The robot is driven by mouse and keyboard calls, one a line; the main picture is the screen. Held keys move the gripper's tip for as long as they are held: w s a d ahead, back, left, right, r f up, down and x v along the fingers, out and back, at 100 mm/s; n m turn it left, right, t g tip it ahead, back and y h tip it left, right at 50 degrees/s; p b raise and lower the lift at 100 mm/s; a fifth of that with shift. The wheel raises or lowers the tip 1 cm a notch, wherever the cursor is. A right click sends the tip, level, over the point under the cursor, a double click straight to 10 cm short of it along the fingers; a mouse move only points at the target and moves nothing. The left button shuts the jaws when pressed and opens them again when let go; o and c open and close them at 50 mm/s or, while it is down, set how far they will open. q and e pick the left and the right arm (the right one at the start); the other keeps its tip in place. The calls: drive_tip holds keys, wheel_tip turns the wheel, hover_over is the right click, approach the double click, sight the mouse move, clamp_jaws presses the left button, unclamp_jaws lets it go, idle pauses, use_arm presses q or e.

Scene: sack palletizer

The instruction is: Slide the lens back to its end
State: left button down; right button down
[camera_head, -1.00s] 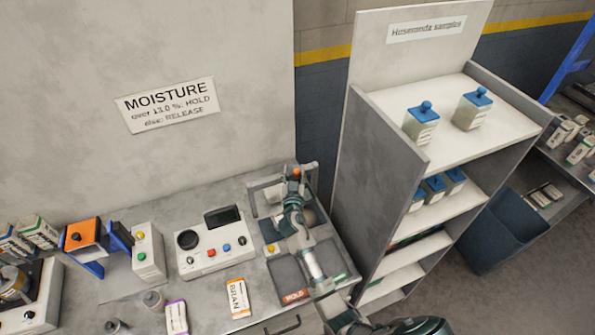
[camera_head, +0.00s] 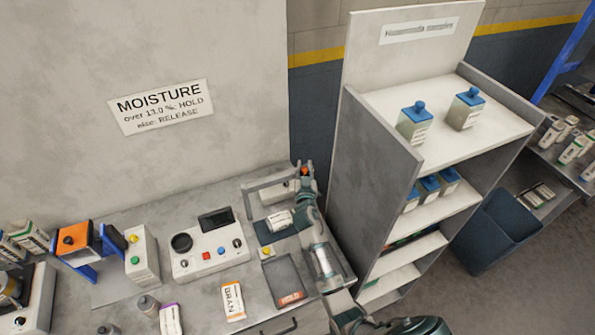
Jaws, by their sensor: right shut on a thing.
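My right gripper (camera_head: 305,187) is at the right end of a grey raised rail frame (camera_head: 264,183) at the back of the bench. It is shut on the lens, of which a small orange-red top (camera_head: 304,171) shows. The fingers and wrist hide most of the lens, so its exact gap to the rail's end cannot be told. Below the rail, a white container (camera_head: 279,220) lies on a dark blue pad (camera_head: 265,233). My left gripper is not in view.
A white button box (camera_head: 207,248) stands left of the rail, and a dark HOLD tray (camera_head: 288,278) lies in front. A bran packet (camera_head: 233,301) lies near the bench's front. The grey sample shelf (camera_head: 378,165) stands close right of my arm.

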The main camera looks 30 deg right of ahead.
drive_tip(key=shift+s+d+f, duration=0.1)
drive_tip(key=shift+d+f, duration=0.15)
drive_tip(key=shift+f, duration=0.25)
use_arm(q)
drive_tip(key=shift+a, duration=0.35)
use_arm(e)
drive_tip(key=shift+d, duration=0.1)
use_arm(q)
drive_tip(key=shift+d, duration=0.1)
use_arm(e)
drive_tip(key=shift+d, duration=0.1)
drive_tip(key=c, duration=1.1)
unclamp_jaws()
drive_tip(key=shift+d, duration=0.1)
drive_tip(key=shift+o, duration=0.3)
drive_tip(key=shift+d+r, duration=0.1)
drive_tip(key=shift+d, duration=0.1)
drive_tip(key=shift+s+a, duration=0.2)
drive_tip(key=shift+s, duration=0.1)
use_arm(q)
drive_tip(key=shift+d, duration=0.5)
use_arm(e)
drive_tip(key=v, duration=1.1)
